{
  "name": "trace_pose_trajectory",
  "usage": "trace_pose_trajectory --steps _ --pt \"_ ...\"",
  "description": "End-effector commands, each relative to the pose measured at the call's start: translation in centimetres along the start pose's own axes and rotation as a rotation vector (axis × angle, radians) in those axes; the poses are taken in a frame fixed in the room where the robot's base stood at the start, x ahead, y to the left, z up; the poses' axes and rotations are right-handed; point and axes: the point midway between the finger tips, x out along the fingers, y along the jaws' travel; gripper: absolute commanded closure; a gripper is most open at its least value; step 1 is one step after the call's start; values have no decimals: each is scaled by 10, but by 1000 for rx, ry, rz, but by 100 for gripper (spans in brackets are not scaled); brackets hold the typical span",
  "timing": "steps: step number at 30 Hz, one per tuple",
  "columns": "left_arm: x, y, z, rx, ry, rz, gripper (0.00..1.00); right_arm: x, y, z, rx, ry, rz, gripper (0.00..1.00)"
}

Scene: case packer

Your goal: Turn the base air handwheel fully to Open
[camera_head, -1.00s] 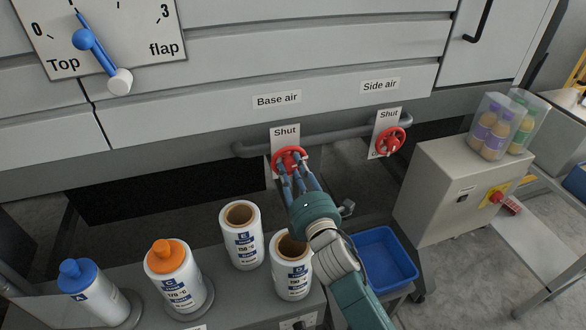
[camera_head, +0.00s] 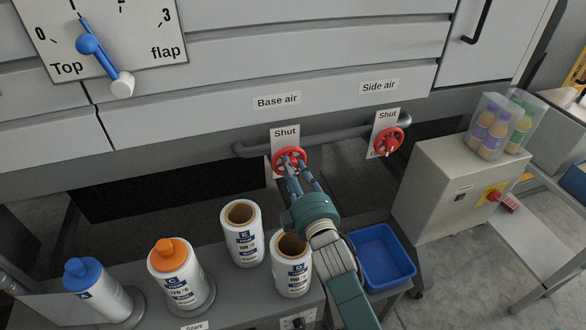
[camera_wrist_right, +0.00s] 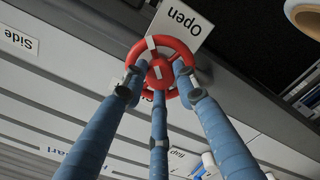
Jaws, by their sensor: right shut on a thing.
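The red base air handwheel (camera_head: 282,157) sits on the grey pipe below the "Base air" label (camera_head: 277,99). A plate (camera_head: 284,134) reading "Shut" shows above it. My right gripper (camera_head: 297,165) is on this wheel, with its fingers shut around the rim. In the right wrist view the red wheel (camera_wrist_right: 160,55) shows between the three blue fingers of my gripper (camera_wrist_right: 160,78). A plate with "Open" (camera_wrist_right: 182,22) shows beside the wheel there, upside down. The fingers hide part of the wheel. My left gripper is not in view.
A second red handwheel (camera_head: 388,142) is to the right, under "Side air" (camera_head: 380,86). Below stand white canisters (camera_head: 244,236) and a blue bin (camera_head: 384,257). A grey control box (camera_head: 450,190) stands at the right. A dial (camera_head: 110,40) is at upper left.

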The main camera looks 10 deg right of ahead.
Motion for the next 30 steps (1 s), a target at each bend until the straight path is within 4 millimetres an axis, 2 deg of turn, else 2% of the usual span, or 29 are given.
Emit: trace_pose_trajectory --steps 18,30 --pt "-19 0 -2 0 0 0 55 0 -1 2 562 -6 -1 97" --pt "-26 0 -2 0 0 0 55 -1 -3 2 773 -7 -2 97"
